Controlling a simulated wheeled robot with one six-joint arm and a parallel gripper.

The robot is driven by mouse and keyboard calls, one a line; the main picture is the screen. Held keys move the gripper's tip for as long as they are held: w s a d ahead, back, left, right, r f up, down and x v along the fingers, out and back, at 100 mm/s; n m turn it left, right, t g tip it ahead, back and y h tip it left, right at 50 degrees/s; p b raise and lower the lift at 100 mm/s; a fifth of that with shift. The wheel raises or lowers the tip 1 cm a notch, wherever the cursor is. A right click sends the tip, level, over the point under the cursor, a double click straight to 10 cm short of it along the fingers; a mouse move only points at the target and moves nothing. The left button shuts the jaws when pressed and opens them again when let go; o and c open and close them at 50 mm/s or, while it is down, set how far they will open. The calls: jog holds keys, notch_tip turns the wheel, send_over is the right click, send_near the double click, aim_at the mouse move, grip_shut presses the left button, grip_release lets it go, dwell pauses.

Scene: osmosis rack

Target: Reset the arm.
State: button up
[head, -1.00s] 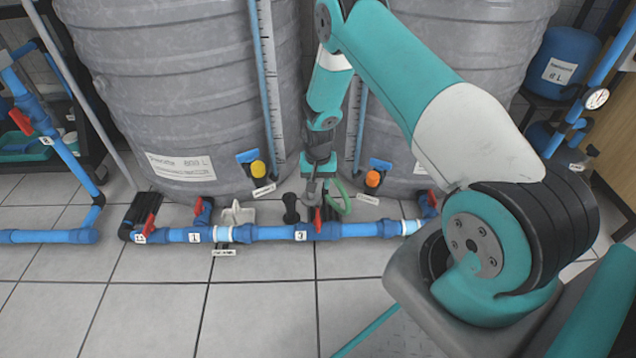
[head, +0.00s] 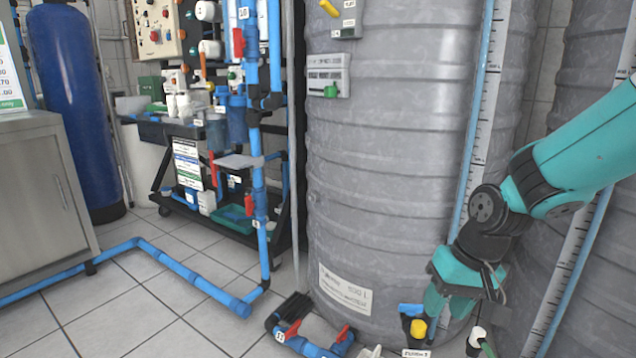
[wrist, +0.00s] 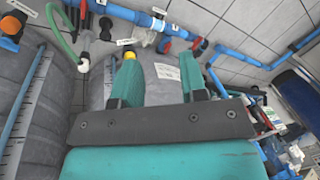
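My arm (head: 580,145) comes in from the right in the head view and bends down in front of the grey ribbed tank (head: 390,160). My gripper (head: 450,305) hangs low by the tank, close to a yellow-capped valve (head: 418,328). In the wrist view the two teal fingers of my gripper (wrist: 163,85) stand wide apart with nothing held between them. The yellow cap (wrist: 129,55) shows just beyond the left finger there. Whether finger and valve touch cannot be told.
A blue floor pipe (head: 190,275) with red-handled valves (head: 292,330) runs in front of the tank. A pipe rack (head: 255,130) stands left of it. A steel cabinet (head: 45,205) and a blue cylinder (head: 75,110) stand at the left.

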jog(key=s+a+r+n+y, duration=0.1)
jog(key=s+a+r+n, duration=0.3)
jog(key=s, duration=0.6)
jog(key=s+a+r+n, duration=0.2)
jog(key=s+r, duration=0.5)
jog(key=s, duration=0.2)
notch_tip(320, 180, up, 38)
jog(key=p, duration=3.8)
jog(key=shift+s+g+p, duration=0.3)
jog(key=shift+s+p, duration=0.1)
jog(key=shift+s, duration=0.05)
jog(key=shift+d+f, duration=0.1)
